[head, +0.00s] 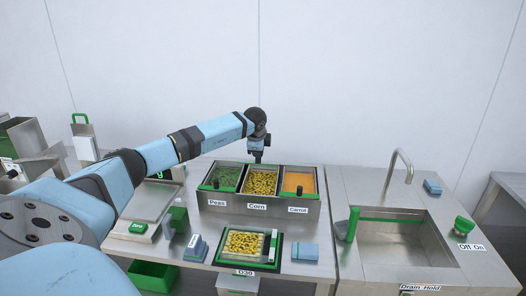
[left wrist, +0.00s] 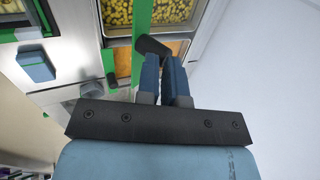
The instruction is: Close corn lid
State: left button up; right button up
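The corn bin (head: 262,182) is the middle one of three labelled bins in the steel block, and its yellow corn shows from above. The corn also shows in the left wrist view (left wrist: 175,10). I cannot make out the corn lid clearly. My left gripper (head: 258,155) points down at the back edge of the corn bin. In the left wrist view its two fingers (left wrist: 166,75) are close together with a narrow gap. A black piece (left wrist: 151,46) lies at their tips; I cannot tell whether it is held. My right gripper is not in view.
The peas bin (head: 226,178) and carrot bin (head: 298,181) flank the corn, each with a black knob at its front. A corn-filled tray (head: 280,247) lies in front, beside a blue block (head: 305,251). A sink (head: 400,240) with a tap is at right.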

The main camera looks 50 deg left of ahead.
pick_arm(q)
jog(key=o, duration=0.3)
jog(key=shift+w, duration=0.25)
jog(key=o, duration=0.7)
jog(key=shift+w+a+f, duration=0.25)
jog(key=shift+a+f, duration=0.2)
jog(key=shift+a, duration=0.05)
jog(key=shift+c, duration=0.2)
jog(key=v, duration=1.4)
jog(key=shift+s+r+b, duration=0.15)
jog(key=shift+b, duration=0.15)
jog(key=shift+a, duration=0.1)
